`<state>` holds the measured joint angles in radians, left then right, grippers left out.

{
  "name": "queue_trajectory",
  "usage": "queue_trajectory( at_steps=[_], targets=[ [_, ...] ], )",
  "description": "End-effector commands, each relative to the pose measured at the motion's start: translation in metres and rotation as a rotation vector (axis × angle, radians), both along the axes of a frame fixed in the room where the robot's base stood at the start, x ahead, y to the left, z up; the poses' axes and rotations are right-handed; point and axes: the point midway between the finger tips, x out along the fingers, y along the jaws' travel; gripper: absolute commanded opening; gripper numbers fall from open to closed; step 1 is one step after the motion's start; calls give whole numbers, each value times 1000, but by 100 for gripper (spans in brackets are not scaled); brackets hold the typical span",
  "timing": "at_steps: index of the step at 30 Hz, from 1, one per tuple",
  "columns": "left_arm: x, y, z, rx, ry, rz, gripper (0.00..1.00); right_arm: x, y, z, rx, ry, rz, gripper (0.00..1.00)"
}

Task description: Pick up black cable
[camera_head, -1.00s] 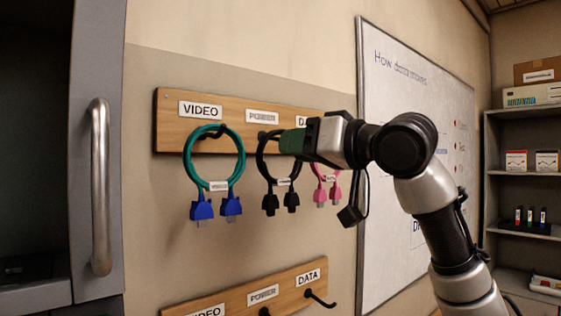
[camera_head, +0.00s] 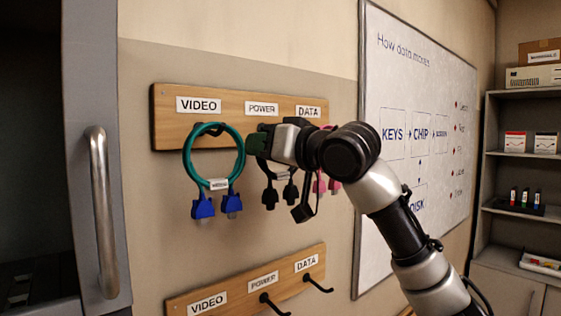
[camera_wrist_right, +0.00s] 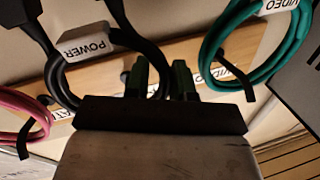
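The black cable hangs in a loop under the POWER label on the upper wooden board. In the head view its two plugs (camera_head: 270,196) show, and its loop is mostly hidden behind my right gripper (camera_head: 258,143). In the right wrist view the black cable (camera_wrist_right: 58,78) carries a POWER tag, and a strand of it runs between the two green fingers of my right gripper (camera_wrist_right: 162,82). The fingers stand apart with gaps visible, so the gripper is open around that strand. My left gripper is not in view.
A teal cable (camera_head: 188,160) with blue plugs hangs close left of the gripper, under VIDEO. A pink cable (camera_head: 320,186) hangs just right, under DATA. A lower board (camera_head: 235,288) has black hooks. A cabinet door with a handle (camera_head: 103,215) stands at left; a whiteboard (camera_head: 440,110) at right.

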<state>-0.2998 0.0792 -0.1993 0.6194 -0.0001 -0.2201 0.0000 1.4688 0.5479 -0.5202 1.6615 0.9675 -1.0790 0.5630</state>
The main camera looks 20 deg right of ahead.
Motion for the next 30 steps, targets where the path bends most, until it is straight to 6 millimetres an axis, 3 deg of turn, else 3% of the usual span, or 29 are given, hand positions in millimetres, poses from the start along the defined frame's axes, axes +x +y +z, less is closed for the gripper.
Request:
queue_trajectory(
  at_steps=[1,4,16,24,30],
  targets=[
    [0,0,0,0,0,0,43,0,0,0,0,0,0,16],
    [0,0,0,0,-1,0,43,0,0,0,0,0,0,0],
    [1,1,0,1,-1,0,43,-1,0,6,1,-3,0,0],
    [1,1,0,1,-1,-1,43,-1,0,41,4,-4,1,0],
    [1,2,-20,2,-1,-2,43,-39,-25,33,1,-6,-2,0]
  ],
)
